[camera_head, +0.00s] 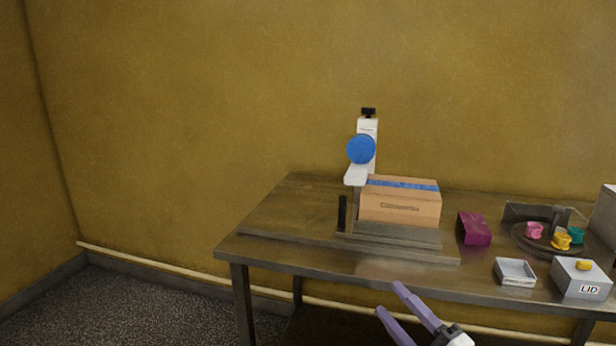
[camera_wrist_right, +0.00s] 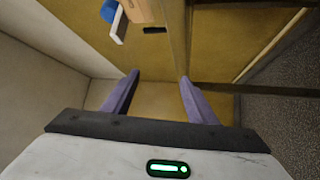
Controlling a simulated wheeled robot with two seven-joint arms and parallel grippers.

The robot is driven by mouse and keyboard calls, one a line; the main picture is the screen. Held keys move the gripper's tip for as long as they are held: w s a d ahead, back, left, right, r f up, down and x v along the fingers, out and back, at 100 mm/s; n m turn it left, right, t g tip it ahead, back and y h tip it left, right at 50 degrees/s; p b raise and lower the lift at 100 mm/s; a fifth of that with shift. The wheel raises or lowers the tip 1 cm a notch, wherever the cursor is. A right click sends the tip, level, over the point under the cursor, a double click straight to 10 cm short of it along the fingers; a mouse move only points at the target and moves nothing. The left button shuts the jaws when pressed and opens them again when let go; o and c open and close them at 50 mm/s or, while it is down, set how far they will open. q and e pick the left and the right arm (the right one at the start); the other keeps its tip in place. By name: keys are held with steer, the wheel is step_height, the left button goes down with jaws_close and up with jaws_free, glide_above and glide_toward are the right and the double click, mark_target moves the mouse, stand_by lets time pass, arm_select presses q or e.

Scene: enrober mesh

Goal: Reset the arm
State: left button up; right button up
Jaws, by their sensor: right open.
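My right gripper (camera_head: 398,310) is in front of the table's front edge, low in the head view. Its two purple fingers are apart with nothing between them. The right wrist view also shows the open fingers (camera_wrist_right: 159,95), with the yellow wall behind them. My left gripper is not in view. A cardboard box (camera_head: 400,204) with blue tape on top sits on a grey stand on the table. The right gripper is apart from all of these.
The wooden table (camera_head: 285,205) has a clear left part.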

steer(key=s+f+m+g+h, duration=0.3)
steer(key=s+f+m+h, duration=0.4)
steer(key=s+f+m, duration=0.75)
steer(key=s+f+m+g, duration=0.2)
steer(key=s+f, duration=0.4)
steer(key=s, duration=0.3)
steer(key=s+a+f+m+g+h, duration=0.1)
steer(key=s+f+m+g, duration=0.2)
steer(key=s, duration=0.6)
step_height(320, 180, down, 3)
steer(key=shift+s+a+r+g, duration=0.15)
steer(key=shift+a+g, duration=0.05)
steer(key=shift+g, duration=0.4)
steer(key=shift+m, duration=0.25)
